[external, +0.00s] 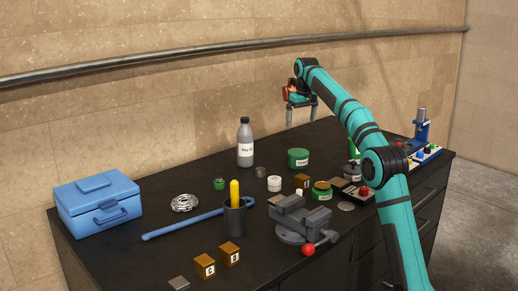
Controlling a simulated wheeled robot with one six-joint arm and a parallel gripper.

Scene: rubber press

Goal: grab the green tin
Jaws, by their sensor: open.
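A round green tin (298,158) with a pale label stands on the dark bench top, toward the back. A second green container (321,191), with a label and a yellowish rim, stands nearer the camera, beside the vise. The pictures do not settle which is the tin meant. My gripper (301,117) is in the air above and behind the first tin as seen here, fingers pointing down and apart. Nothing shows between the fingers, and they touch neither container.
A grey bottle (245,145) stands left of the tin. A grey vise (300,218) with a red knob, a dark cup (235,217), a blue bar (185,223) and a blue toolbox (98,203) occupy the front and left. Small parts crowd the middle. A pipe (150,62) runs along the wall.

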